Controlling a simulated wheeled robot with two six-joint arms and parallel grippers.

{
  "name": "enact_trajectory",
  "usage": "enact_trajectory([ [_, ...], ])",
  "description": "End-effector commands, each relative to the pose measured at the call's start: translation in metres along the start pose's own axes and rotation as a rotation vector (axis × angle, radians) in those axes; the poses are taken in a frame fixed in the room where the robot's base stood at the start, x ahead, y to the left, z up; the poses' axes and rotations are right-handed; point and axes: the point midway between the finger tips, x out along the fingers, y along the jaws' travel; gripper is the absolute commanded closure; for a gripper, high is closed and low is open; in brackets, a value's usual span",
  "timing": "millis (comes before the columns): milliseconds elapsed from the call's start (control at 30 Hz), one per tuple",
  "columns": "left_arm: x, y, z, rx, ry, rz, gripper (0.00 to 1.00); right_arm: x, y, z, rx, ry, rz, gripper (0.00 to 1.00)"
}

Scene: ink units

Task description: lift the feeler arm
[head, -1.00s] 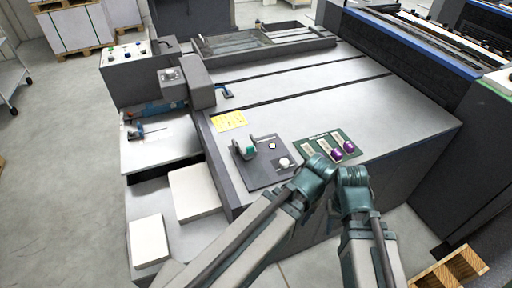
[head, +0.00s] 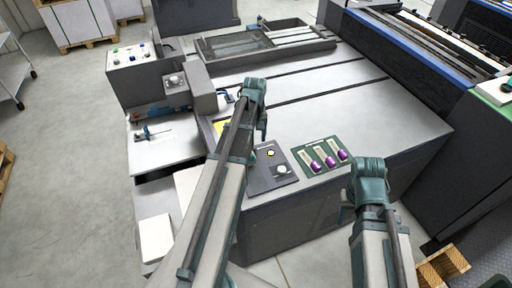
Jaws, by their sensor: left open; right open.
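I cannot tell for certain which part is the feeler arm. A small blue bracket (head: 229,97) stands out from the grey housing (head: 195,88) at the table's left side. A thin blue-handled piece (head: 146,133) is on the lower white shelf to the left. My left gripper (head: 262,132) is open over the grey table, just right of the blue bracket and pointing down; its fingers are small and partly hidden. My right gripper (head: 347,212) is open in front of the table's front edge, below the green panel.
A dark plate (head: 261,183) with a yellow-marked button (head: 270,153) and a pale round knob (head: 281,169) is partly behind my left arm. The table's right part is clear.

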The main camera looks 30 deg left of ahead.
Motion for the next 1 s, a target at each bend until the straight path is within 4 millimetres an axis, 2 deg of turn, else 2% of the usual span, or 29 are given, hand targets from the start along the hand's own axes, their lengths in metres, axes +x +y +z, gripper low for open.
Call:
enact_trajectory([
  [33, -0.007, -0.007, -0.012, -0.035, 0.0, 0.003, 0.3, -0.007, 0.001, 0.0, 0.0, 0.0, 0.0, 0.5],
  [133, -0.009, -0.016, -0.021, -0.076, 0.0, 0.007, 0.3, -0.009, 0.001, 0.001, 0.0, 0.0, 0.0, 0.5],
  [467, -0.003, -0.018, -0.022, -0.085, 0.001, 0.008, 0.3, -0.003, 0.0, 0.0, 0.0, 0.0, 0.0, 0.5],
  [667, 0.014, -0.017, -0.022, -0.084, 0.001, 0.008, 0.3, 0.013, -0.001, -0.001, 0.001, 0.0, 0.0, 0.5],
  [1000, 0.06, -0.017, -0.022, -0.083, 0.001, 0.008, 0.3, 0.06, -0.006, -0.004, 0.002, 0.0, 0.0, 0.5],
])
